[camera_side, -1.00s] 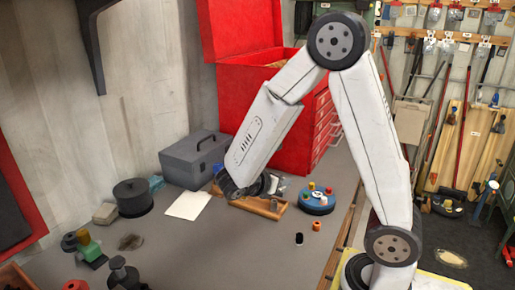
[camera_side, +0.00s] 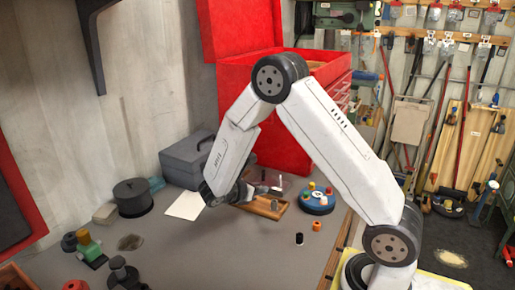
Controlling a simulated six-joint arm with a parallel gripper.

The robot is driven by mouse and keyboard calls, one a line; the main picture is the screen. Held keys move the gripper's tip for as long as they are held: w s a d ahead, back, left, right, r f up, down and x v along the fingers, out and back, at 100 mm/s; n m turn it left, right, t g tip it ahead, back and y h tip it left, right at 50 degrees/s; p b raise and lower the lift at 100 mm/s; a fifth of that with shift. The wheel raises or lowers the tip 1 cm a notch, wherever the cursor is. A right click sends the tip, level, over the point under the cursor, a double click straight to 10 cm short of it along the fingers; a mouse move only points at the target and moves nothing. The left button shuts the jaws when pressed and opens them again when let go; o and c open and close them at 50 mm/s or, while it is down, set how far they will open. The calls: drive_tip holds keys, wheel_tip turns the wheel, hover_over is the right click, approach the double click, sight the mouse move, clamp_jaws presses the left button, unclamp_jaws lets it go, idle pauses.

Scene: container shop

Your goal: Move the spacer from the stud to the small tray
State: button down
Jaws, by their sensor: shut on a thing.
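My gripper (camera_side: 268,189) is at the end of the arm, just above the wooden tray. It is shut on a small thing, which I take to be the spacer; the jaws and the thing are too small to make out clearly. The small tray (camera_side: 272,209) is a low brown wooden tray on the grey bench, partly hidden by my gripper and wrist. I cannot pick out the stud for certain.
A blue round base (camera_side: 317,207) with several coloured pegs stands right of the tray. A black cylinder (camera_side: 299,240) and an orange ring (camera_side: 317,226) lie in front. A white sheet (camera_side: 185,205) and a grey toolbox (camera_side: 188,160) are left. The front-middle bench is clear.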

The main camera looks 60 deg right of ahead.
drive_tip(key=shift+w+f, duration=0.1)
drive_tip(key=shift+w+d+f, duration=0.1)
drive_tip(key=shift+w+f, duration=0.1)
drive_tip(key=shift+f, duration=1.55)
drive_tip(key=shift+f, duration=0.2)
drive_tip(key=shift+c, duration=2.4)
unclamp_jaws()
drive_tip(key=shift+r, duration=0.2)
drive_tip(key=shift+a+r, duration=0.1)
drive_tip(key=shift+a, duration=0.1)
drive_tip(key=v, duration=1.1)
drive_tip(key=shift+w+a+r, duration=0.1)
drive_tip(key=shift+w+a, duration=0.05)
drive_tip(key=shift+a, duration=0.1)
